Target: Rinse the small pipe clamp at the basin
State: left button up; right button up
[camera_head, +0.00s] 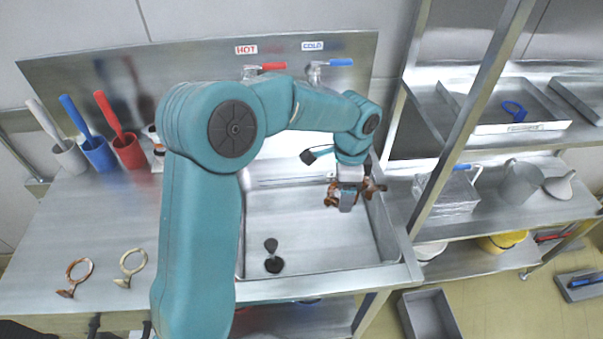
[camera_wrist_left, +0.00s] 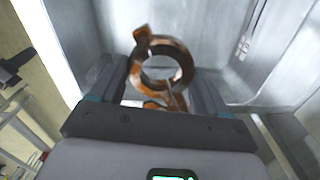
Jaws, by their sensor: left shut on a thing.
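My left gripper (camera_head: 348,200) is over the right part of the steel basin (camera_head: 320,245). It is shut on a rusty brown pipe clamp (camera_head: 331,194), which shows on both sides of the jaws. In the left wrist view the clamp (camera_wrist_left: 184,70) is an open ring with a lug at its upper left, between the two fingers of the gripper (camera_wrist_left: 160,92). The red HOT tap lever (camera_head: 272,66) and blue COLD tap lever (camera_head: 340,62) are on the back wall. No running water shows. My right gripper is not in view.
A brown ring clamp (camera_head: 70,292) and a tan one (camera_head: 123,283) lie on the left counter. Brushes stand in white, blue and red cups (camera_head: 129,152) behind. A black stopper (camera_head: 273,264) is in the basin. A shelf post (camera_head: 455,140) rises right of the basin.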

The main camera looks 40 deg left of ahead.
aim_at(300, 233)
pick_arm(q)
jog(key=s+a+m+p, duration=0.2)
jog(key=s+a+m, duration=0.3)
jog(key=a+m, duration=0.5)
jog(key=shift+m, duration=0.5)
jog(key=f+b, duration=0.5)
jog(key=f, duration=0.1)
jog(key=f+b, duration=0.6)
jog(key=f, duration=0.1)
jog(key=f+b, duration=0.6)
jog(key=shift+d+f, duration=0.2)
jog(key=shift+d, duration=0.15)
jog(key=shift+s, duration=0.1)
jog(key=shift+r, duration=0.1)
dwell(1.1)
notch_tip(300, 233, up, 18)
jog(key=p, duration=1.6)
jog(key=shift+r, duration=0.2)
dwell(0.4)
